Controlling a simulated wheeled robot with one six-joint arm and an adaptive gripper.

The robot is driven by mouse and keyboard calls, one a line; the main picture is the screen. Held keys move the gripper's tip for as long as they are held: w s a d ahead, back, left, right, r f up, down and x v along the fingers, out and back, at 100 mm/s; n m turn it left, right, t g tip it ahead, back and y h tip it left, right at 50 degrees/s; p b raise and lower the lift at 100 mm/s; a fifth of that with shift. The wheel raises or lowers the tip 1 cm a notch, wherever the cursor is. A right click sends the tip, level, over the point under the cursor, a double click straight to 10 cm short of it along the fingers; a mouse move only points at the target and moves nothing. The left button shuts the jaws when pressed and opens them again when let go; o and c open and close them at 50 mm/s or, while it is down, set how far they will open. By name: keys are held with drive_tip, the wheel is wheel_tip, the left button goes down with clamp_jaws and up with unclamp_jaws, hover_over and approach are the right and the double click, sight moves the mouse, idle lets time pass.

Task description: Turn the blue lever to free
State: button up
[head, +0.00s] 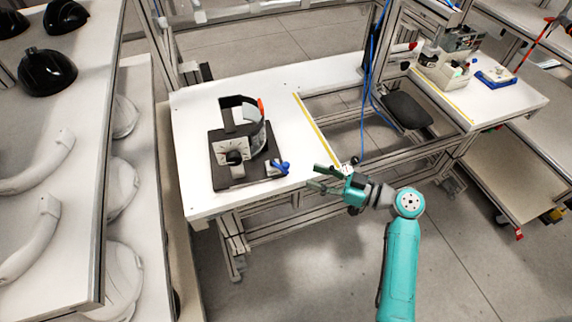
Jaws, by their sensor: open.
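The blue lever (279,167) sticks out at the right front corner of a dark fixture plate (220,178) on the white table. The fixture carries a dial-like white block with a black knob (234,157) and an upright curved black and grey frame (260,130) with an orange part on its rim. My gripper (318,179) is open and empty at the table's front edge. It is to the right of the blue lever and a little lower in the picture, apart from it. Any markings beside the lever are too small to read.
The white table (195,110) has bare room left of and behind the fixture. A yellow strip (316,128) borders an open frame to the right. Shelves with black helmet shells (46,72) and pale parts stand at left.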

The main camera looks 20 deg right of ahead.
sight(286, 164)
drive_tip(key=shift+n+g+y, duration=0.5)
drive_tip(key=shift+n+y, duration=0.2)
drive_tip(key=shift+n, duration=0.1)
drive_tip(key=x, duration=0.6)
drive_tip(key=r+x, duration=0.1)
drive_tip(key=x, duration=0.2)
drive_tip(key=shift+w+r, duration=0.1)
drive_tip(key=shift+w, duration=0.05)
clamp_jaws()
